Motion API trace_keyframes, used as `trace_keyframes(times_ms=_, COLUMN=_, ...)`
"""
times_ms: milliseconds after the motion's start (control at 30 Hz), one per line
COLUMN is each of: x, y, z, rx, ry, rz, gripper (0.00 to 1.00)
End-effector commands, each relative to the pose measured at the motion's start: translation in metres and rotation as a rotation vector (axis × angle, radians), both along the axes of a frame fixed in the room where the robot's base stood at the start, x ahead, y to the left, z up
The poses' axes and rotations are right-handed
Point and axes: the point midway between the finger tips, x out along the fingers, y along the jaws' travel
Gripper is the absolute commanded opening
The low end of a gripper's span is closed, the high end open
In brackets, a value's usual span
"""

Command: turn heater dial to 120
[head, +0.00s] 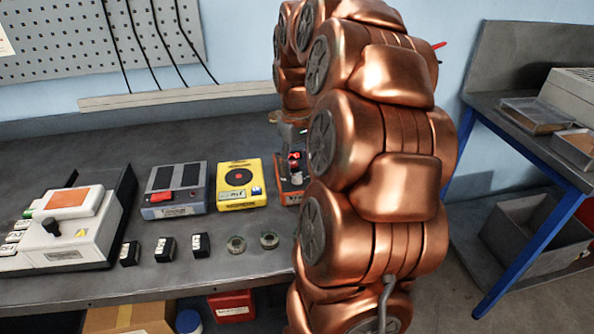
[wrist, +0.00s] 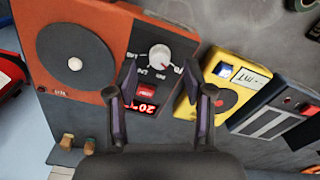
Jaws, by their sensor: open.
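The heater is an orange box (wrist: 113,32) with a dark round plate (wrist: 75,57) and a dark control panel. On the panel, the pale round dial (wrist: 160,55) sits among small white scale marks too small to read surely. A red lit display (wrist: 147,107), partly hidden by a finger, seems to show "20" and perhaps more. A red switch (wrist: 147,91) lies between dial and display. My gripper (wrist: 169,78) is open and empty, its two fingers over the panel, with the dial showing beyond the gap. In the head view my arm hides most of the heater (head: 290,192).
A yellow device (head: 240,200) with a dark disc stands left of the heater. A grey device (head: 177,208) with a red switch and a white instrument (head: 75,250) stand further left. Small black blocks (head: 165,249) and round parts (head: 236,245) lie near the bench's front edge.

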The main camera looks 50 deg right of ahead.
Motion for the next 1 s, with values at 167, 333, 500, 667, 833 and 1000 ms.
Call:
trace_keyframes(times_ms=167, x=0.000, y=0.000, z=-0.017, rx=0.001, ry=0.002, rz=0.000, gripper=0.52)
trace_keyframes(times_ms=333, x=0.000, y=0.000, z=-0.025, rx=-0.001, ry=-0.001, rz=0.000, gripper=0.52)
trace_keyframes(times_ms=500, x=0.000, y=0.000, z=-0.026, rx=-0.001, ry=-0.002, rz=0.000, gripper=0.52)
trace_keyframes(times_ms=667, x=0.000, y=0.000, z=-0.026, rx=-0.001, ry=-0.002, rz=0.000, gripper=0.47)
trace_keyframes(times_ms=833, x=0.000, y=0.000, z=-0.026, rx=-0.001, ry=-0.002, rz=0.000, gripper=0.30)
trace_keyframes(times_ms=1000, x=0.000, y=0.000, z=-0.026, rx=0.000, ry=-0.001, rz=0.000, gripper=0.12)
